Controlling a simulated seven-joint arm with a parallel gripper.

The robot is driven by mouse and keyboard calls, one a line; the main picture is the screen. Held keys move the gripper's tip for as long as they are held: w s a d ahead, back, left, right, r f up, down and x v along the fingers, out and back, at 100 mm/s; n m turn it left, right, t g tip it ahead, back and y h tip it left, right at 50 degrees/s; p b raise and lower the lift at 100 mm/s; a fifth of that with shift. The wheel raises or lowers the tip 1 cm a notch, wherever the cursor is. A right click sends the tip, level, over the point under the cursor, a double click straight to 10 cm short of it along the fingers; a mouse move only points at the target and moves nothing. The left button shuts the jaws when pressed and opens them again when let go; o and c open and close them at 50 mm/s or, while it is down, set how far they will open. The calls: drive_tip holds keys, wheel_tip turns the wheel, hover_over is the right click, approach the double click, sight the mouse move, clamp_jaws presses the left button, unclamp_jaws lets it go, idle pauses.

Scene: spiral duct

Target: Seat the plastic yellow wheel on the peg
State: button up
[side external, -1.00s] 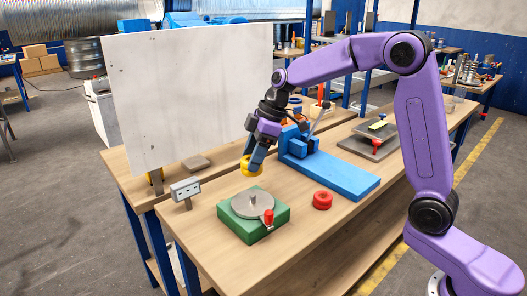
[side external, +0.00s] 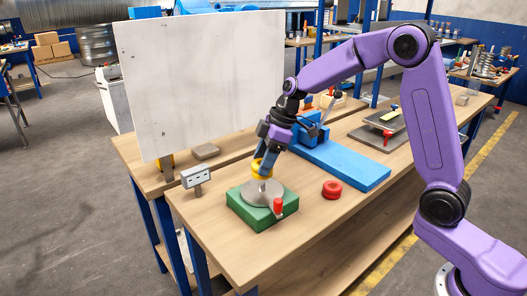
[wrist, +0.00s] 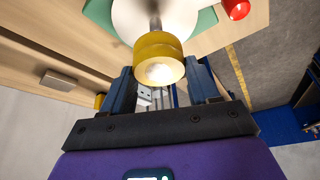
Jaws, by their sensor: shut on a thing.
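The yellow wheel (side external: 262,168) is held between the fingers of my gripper (side external: 267,162), which is shut on it. In the wrist view the wheel (wrist: 158,56) sits between the two dark blue fingers of my gripper (wrist: 162,85). The peg (wrist: 155,23) stands up from a round grey plate (side external: 264,193) on a green base (side external: 246,215). In the side view the wheel is just above the plate, in line with the peg. The wheel's lower side is hidden, so I cannot tell whether the peg has entered its hole.
A red knob (side external: 278,205) stands at the plate's front edge. A small grey sign (side external: 196,178) and a large white panel (side external: 205,80) stand at the left.

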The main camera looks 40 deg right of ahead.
drive_tip(key=shift+f, duration=0.5)
drive_tip(key=shift+f, duration=2.05)
idle(1.1)
drive_tip(key=o, duration=1.2)
drive_tip(key=v, duration=1.7)
drive_tip(key=shift+d+r, duration=0.1)
drive_tip(key=shift+r, duration=0.1)
